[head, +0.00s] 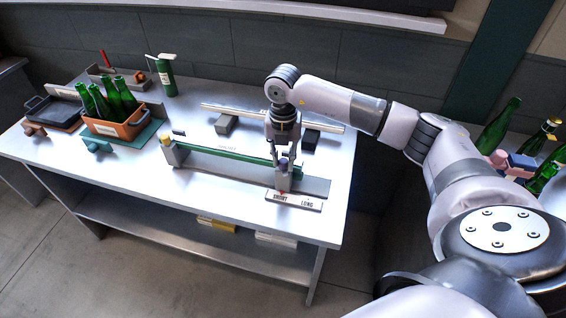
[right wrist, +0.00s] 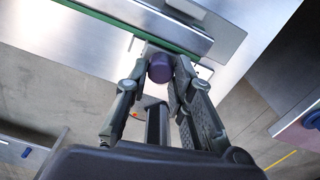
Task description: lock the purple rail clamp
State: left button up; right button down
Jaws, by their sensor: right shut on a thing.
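The purple rail clamp (head: 284,164) stands at the right end of the green rail (head: 230,158), above the grey base plate. In the right wrist view its dark purple knob (right wrist: 160,68) sits between my fingertips. My right gripper (head: 283,150) comes down from above and is shut on the purple knob; its fingers show on both sides of it in the right wrist view (right wrist: 158,85). The fingers hide part of the clamp in the head view. A sign reading SHORT and LONG (head: 294,201) lies just in front of the clamp. My left gripper is not in view.
A yellow-topped post (head: 168,150) stands at the rail's left end. Behind it runs a pale bar (head: 240,112) on dark blocks. An orange crate (head: 133,128) of green bottles stands at the left.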

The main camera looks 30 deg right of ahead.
jog(key=n+b, duration=0.2)
jog(key=n, duration=0.1)
jog(key=shift+d+f+n, duration=0.1)
jog(key=shift+n, duration=0.3)
jog(key=n+b, duration=0.3)
jog(key=shift+n, duration=0.3)
jog(key=n+b, duration=0.2)
jog(key=n, duration=0.1)
jog(key=shift+n, duration=0.4)
jog(key=n+b, duration=0.2)
jog(key=n, duration=0.2)
jog(key=shift+d, duration=0.1)
jog(key=n+b, duration=0.1)
jog(key=n, duration=0.3)
jog(key=shift+w, duration=0.1)
jog(key=n+b, duration=0.1)
jog(key=n, duration=0.2)
jog(key=shift+n, duration=0.3)
jog(key=n+b, duration=0.1)
jog(key=n, duration=0.2)
jog(key=shift+w+n, duration=0.1)
jog(key=shift+n, duration=0.2)
jog(key=shift+r+n+b, duration=0.2)
jog(key=shift+n+b, duration=0.3)
jog(key=shift+n, duration=1.3)
